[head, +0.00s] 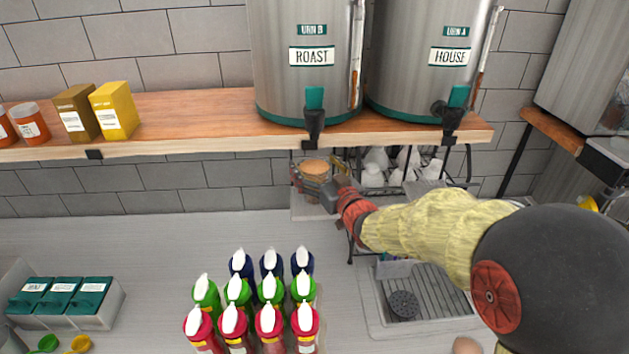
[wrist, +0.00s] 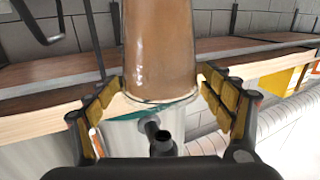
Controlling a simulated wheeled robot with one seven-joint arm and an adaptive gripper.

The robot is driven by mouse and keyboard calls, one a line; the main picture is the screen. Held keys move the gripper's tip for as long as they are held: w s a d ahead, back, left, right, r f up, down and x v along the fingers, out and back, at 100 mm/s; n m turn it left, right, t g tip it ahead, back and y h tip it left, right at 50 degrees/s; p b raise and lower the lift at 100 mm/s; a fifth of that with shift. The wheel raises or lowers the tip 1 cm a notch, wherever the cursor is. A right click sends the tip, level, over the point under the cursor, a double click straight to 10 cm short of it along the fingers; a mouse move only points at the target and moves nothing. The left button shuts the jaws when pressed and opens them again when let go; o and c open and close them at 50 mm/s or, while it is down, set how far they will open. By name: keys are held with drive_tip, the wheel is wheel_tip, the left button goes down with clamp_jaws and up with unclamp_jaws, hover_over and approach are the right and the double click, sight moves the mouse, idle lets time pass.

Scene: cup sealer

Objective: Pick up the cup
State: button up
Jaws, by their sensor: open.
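The cup (wrist: 158,45) is tall and brown, apparently filled, and stands between my gripper's two fingers in the wrist view. In the head view the cup (head: 315,168) shows as a round brown top under the wooden shelf, beside the dish rack. My gripper (wrist: 162,90) is open, with one yellow-padded finger on each side of the cup's lower end as pictured. In the head view my gripper (head: 316,186) is at the cup, partly hiding its body. I cannot tell whether either finger touches it.
A wooden shelf (head: 196,118) with two steel urns (head: 305,75) hangs just above the cup. A rack of white cups (head: 385,165) stands close on the right, over a sink (head: 440,295). Several coloured bottles (head: 268,320) stand in front.

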drive_tip(key=c, duration=0.3)
drive_tip(key=c, duration=1.8)
drive_tip(key=shift+r, duration=0.1)
clamp_jaws()
